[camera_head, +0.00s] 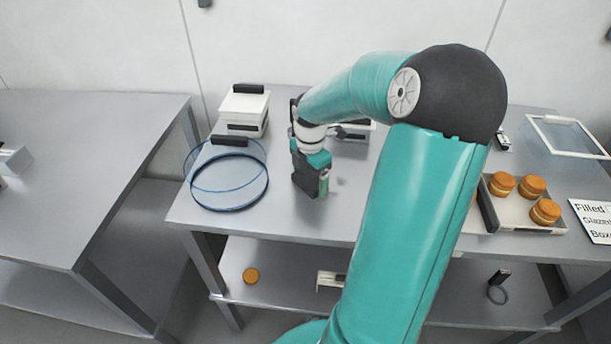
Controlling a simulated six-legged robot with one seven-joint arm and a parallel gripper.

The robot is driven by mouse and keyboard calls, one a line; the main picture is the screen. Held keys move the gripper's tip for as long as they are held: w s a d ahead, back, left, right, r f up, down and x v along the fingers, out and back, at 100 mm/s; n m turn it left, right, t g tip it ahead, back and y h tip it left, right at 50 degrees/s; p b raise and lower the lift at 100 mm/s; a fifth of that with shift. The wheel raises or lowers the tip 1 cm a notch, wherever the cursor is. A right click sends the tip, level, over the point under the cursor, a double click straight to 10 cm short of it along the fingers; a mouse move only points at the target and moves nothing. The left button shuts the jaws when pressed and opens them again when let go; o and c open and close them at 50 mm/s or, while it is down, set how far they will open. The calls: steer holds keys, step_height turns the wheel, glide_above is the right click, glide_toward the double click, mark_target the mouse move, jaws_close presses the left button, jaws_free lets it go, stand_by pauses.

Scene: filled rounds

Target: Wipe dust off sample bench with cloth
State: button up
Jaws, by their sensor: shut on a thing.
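The sample bench (283,218) is a grey metal table across the middle of the view. My gripper (320,190) points down at its left-centre part, close to the top. It is shut on a small grey-green piece (324,183), which looks like the cloth, mostly hidden by the dark gripper body. I cannot tell whether the cloth touches the bench. A faint grey spot (340,182) shows just right of it; I cannot tell if it is dust or shadow. My arm hides much of the middle of the bench.
A blue-rimmed clear round cover (222,209) stands left of my gripper, with a white box (244,111) behind it. At right are a tray (513,220) of orange-brown rounds, a sign (594,220) and a white-framed pane (566,136). A lower shelf (285,285) holds several items.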

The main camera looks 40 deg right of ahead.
mark_target(351, 191)
steer(key=s, duration=0.1)
steer(key=s+d, duration=0.1)
steer(key=shift+s+d, duration=0.1)
steer(key=shift+s, duration=0.3)
steer(key=shift+w+d, duration=0.15)
steer(key=shift+w, duration=0.15)
steer(key=shift+s+d+f, duration=0.1)
steer(key=shift+s+d, duration=0.7)
steer(key=shift+s, duration=0.3)
steer(key=shift+d, duration=0.15)
steer(key=shift+s+d, duration=0.55)
steer(key=shift+s, duration=0.3)
steer(key=shift+s+d, duration=1.25)
steer(key=shift+s, duration=0.15)
